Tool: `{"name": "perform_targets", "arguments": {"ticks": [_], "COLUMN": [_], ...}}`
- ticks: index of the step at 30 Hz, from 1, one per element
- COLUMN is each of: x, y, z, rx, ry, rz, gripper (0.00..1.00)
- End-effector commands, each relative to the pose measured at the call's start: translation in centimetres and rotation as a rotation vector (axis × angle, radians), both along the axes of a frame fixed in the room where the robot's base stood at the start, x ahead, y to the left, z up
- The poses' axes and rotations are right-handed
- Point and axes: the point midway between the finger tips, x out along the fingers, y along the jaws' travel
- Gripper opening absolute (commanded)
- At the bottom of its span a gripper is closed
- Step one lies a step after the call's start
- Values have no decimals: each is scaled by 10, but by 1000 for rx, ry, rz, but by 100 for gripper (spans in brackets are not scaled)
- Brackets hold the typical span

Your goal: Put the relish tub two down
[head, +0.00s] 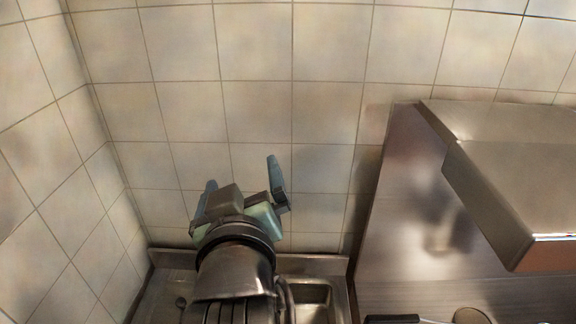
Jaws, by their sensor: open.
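My gripper (243,175) is in the head view, left of centre, raised in front of the tiled wall. Its two blue-grey fingers are spread apart and point up, with nothing between them. No relish tub shows in this view. My arm hides part of the sink below.
A metal sink unit (160,290) stands below my gripper, with a basin (315,293) at its right. A metal side panel (405,215) and a steel hood (520,170) fill the right. A dark-handled utensil (393,319) lies at the bottom edge. Tiled walls (250,60) close off the back and left.

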Motion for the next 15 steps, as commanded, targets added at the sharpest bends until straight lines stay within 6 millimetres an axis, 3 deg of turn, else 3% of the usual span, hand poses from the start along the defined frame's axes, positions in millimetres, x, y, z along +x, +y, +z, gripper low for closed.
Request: {"name": "perform_targets", "arguments": {"ticks": [1,3,6,10,15], "x": [-4,-18,-50,-93,-118], "y": [-11,-25,-42,-56,-63], "z": [55,120,195,255,281], "rx": [69,160,267,356,398], "ry": [-156,-354,-598,-820,-933], "rz": [-25,-41,-40,-16,4], "gripper": [100,100,100,100,100]}}
